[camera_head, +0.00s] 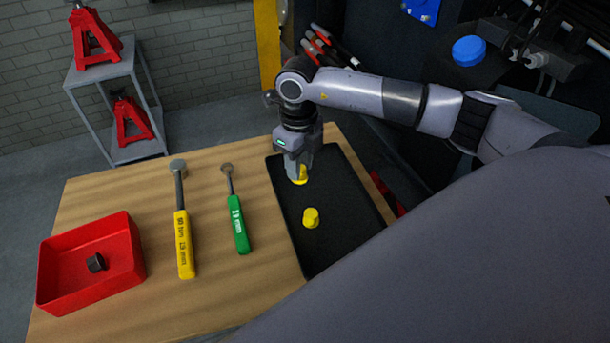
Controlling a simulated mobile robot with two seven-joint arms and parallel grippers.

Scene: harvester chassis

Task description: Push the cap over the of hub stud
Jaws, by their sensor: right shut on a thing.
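My right gripper (297,176) points down over the black tray (349,226) on the wooden table. It is shut on a yellow cap (302,175), which is partly hidden by the fingers. I cannot tell whether this cap still touches the tray. A second yellow cap (311,217) stands on the tray, nearer to me. I cannot make out the hub stud. A round blue part (468,50) shows on the dark machinery at the upper right. My left gripper is not in view.
A yellow-handled tool (183,240) and a green-handled tool (237,220) lie left of the tray. A red bin (127,254) holds a dark socket-like piece (96,262). Red jacks (93,38) stand on a grey rack (143,89) behind. Dark machinery lies behind my right arm.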

